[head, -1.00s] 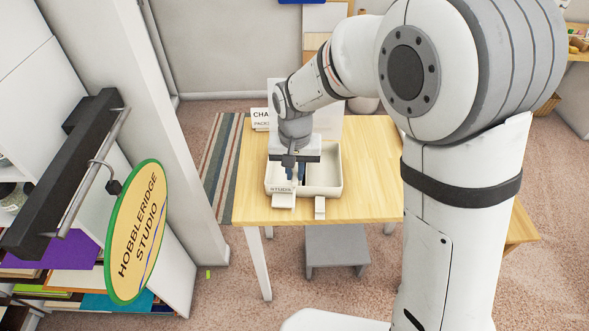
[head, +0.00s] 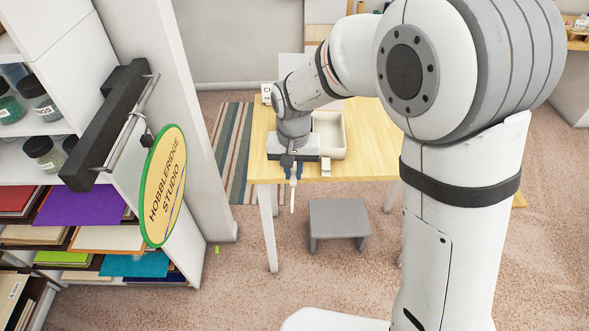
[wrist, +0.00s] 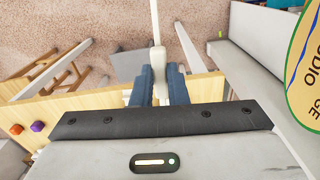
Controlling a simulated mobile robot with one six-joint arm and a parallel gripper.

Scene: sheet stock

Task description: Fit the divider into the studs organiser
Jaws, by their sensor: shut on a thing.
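My gripper (head: 293,172) is at the table's front edge, left of centre. Its two blue fingers are shut on a thin, pale divider (head: 292,200), which extends out past the table edge over the floor. In the wrist view the divider (wrist: 160,58) sits between the fingers (wrist: 161,88) and is seen nearly edge-on, with a narrow part reaching away. The cream studs organiser (head: 343,137) is on the table behind and right of the fingers. My wrist hides its left part and its label. A small pale tab (head: 326,168) shows at its front.
The wooden table (head: 375,140) has bare top to the right of the organiser. A grey stool (head: 339,218) stands on the carpet below. A shelf unit with an oval sign (head: 163,190) is at the left. Orange (wrist: 16,129) and purple (wrist: 38,126) pieces lie on the table.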

